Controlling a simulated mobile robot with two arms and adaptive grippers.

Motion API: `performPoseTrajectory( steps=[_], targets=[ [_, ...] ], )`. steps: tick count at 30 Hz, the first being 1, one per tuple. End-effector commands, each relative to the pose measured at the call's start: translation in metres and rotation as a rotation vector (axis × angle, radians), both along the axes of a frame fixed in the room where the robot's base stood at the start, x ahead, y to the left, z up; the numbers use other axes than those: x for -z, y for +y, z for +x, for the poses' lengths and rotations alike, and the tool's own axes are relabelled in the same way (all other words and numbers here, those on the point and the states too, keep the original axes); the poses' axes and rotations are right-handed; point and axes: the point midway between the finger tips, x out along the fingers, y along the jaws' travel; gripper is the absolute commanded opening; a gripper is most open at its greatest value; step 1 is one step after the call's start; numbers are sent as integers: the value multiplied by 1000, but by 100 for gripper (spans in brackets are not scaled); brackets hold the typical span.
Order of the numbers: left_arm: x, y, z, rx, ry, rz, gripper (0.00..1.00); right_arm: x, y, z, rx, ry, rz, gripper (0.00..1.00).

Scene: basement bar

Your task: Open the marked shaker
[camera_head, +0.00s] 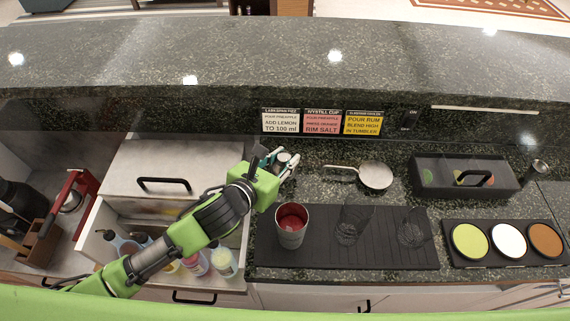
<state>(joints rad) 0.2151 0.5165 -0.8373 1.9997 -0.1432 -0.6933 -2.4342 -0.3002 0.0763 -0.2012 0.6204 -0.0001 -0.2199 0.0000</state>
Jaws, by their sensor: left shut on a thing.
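A metal shaker cup (291,232) stands upright on the black bar mat (340,258). Its top is open and red shows inside. My left gripper (284,160) is behind the cup, near the back of the counter. It is shut on a small grey round piece (284,157), which looks like a shaker lid, apart from the cup. The gripper partly hides this piece. No mark can be made out on the cup. My right gripper is not in view.
Two clear glasses (350,229) stand on the mat right of the cup. A strainer (375,175), a black caddy (462,177) and a tray of coloured rims (507,241) are farther right. An open drawer with bottles (222,263) lies under my left arm.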

Motion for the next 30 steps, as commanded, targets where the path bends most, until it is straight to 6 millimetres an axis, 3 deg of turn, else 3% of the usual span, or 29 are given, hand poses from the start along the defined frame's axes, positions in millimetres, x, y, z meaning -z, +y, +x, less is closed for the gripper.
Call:
performPoseTrajectory(
  steps=[5,15,16,17,30],
  targets=[
    [25,-2,-2,0,6,-3,0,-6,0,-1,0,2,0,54],
    [29,-2,-1,2,1,0,0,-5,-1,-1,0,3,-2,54],
    [28,-2,-2,2,2,0,31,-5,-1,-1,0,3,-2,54],
    [28,-2,-2,2,2,0,39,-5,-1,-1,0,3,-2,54],
    [27,0,-5,1,3,1,42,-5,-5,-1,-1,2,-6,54]
  ],
)
